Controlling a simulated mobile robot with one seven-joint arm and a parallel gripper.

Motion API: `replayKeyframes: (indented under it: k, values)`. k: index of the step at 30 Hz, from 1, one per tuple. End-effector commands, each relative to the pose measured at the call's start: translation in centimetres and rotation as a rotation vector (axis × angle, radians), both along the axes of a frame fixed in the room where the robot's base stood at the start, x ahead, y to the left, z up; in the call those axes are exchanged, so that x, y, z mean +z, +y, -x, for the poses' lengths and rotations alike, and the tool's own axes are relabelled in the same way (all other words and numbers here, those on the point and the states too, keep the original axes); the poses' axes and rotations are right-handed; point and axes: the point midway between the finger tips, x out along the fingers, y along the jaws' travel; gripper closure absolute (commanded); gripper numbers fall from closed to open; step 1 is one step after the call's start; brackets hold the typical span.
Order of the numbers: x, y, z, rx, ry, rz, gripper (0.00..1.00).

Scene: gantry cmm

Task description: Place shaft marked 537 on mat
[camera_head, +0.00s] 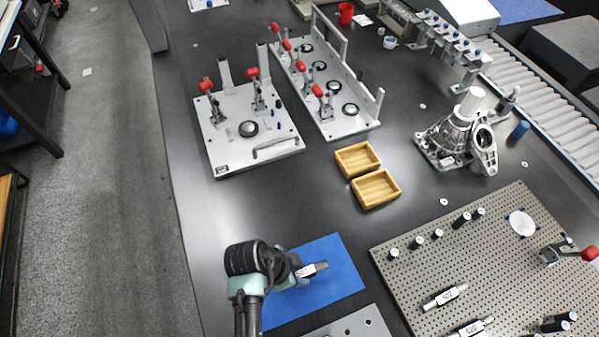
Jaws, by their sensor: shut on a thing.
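The blue mat (345,282) lies on the dark table, below the middle of the view. My gripper (299,273) is over the mat and shut on a small metal shaft (320,266) with a white label. The label is too small to read surely. The shaft lies about level, low over the mat; I cannot tell whether it touches it. My arm hides part of the mat's left side and the fingers. Two other labelled shafts, one higher (445,297) and one lower (472,327), lie on the perforated plate at the right.
The perforated plate (400,268) carries several black-and-silver posts and a red-handled clamp (560,252). Two wooden trays (372,204) stand beyond the mat. Clamp fixtures (232,160) and a metal casting (460,135) stand farther back. A grey plate (345,328) is at the bottom edge. Table left of the mat is clear.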

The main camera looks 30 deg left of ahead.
Motion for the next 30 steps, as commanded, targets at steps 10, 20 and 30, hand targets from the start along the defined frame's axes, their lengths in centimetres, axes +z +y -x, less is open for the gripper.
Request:
replayKeyframes:
  k: [10,20,30]
  values:
    - [-3.3,0.1,-0.1,0.001,-0.002,-0.001,1.0]
    - [-3.6,0.0,0.0,0.001,0.001,0.0,0.54]
    - [-3.6,0.0,0.0,0.001,0.002,0.0,0.31]
